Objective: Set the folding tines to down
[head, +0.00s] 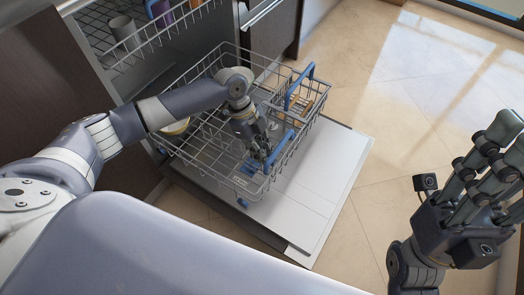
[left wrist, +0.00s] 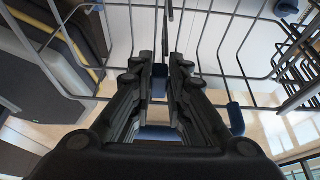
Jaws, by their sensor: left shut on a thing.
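The lower dishwasher rack (head: 215,165), a grey wire basket with blue parts, is pulled out over the lowered door. My left gripper (head: 264,154) reaches down into it, beside a blue bar (head: 279,147) of the folding tines. In the left wrist view, the left gripper (left wrist: 161,68) has its fingers close together with a blue piece (left wrist: 159,86) between them. The fingers hide much of this piece, and I cannot tell the tines' exact angle. My right gripper (head: 492,165) is away from the rack at the right, with its fingers apart and nothing between them.
The lowered white door (head: 315,195) lies under the rack. An upper rack (head: 150,42) holds cups. A yellowish dish (head: 175,127) sits at the lower rack's left, and a blue handle (head: 297,86) stands at its right. The tiled floor (head: 400,125) at the right is clear.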

